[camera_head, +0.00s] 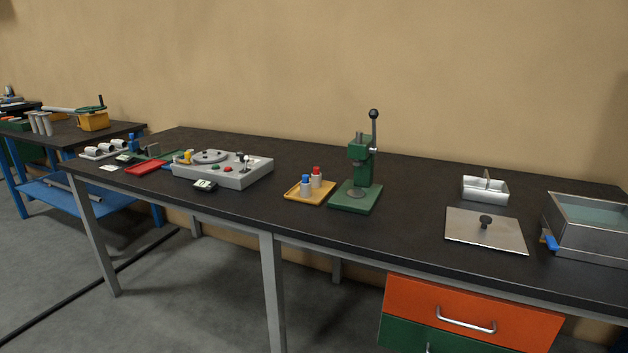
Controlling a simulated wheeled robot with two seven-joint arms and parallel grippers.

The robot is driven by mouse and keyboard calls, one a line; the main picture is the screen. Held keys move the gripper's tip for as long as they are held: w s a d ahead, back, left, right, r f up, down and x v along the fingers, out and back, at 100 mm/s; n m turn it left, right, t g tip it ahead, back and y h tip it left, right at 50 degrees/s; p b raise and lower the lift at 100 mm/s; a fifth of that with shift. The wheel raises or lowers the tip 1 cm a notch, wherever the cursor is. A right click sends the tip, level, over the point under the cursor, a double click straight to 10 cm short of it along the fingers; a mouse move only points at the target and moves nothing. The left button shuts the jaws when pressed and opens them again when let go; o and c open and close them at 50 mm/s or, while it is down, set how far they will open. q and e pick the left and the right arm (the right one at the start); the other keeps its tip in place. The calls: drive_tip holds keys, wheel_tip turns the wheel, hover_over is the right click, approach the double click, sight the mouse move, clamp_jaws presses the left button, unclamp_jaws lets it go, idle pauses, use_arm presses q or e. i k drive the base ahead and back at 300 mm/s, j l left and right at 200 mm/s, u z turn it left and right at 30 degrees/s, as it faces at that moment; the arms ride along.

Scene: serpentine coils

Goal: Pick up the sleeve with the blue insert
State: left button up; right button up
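The sleeve with the blue insert (306,185) stands upright on a small yellow tray (295,193) near the middle of the dark workbench. It is a short grey cylinder with a blue top. A similar grey sleeve with a red insert (316,177) stands close beside it, to the right and slightly behind, on the same tray. Neither of my grippers shows in the head view.
A green press (360,163) with a black-knobbed lever stands just right of the tray. A grey control box (224,171) lies to the left. A flat metal lid (485,231), a small metal holder (485,187) and a liquid-filled metal tank (590,236) are at right. Bench space before the tray is clear.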

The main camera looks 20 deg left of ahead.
sight(305, 190)
drive_tip(key=i+j, duration=0.15)
drive_tip(key=j, duration=0.25)
drive_tip(key=i+j, duration=0.15)
drive_tip(key=j, duration=0.25)
drive_tip(key=i+j, duration=0.15)
drive_tip(key=j, duration=0.25)
drive_tip(key=i+j, duration=0.15)
drive_tip(key=j, duration=0.3)
drive_tip(key=i+j+z, duration=0.1)
drive_tip(key=j, duration=0.3)
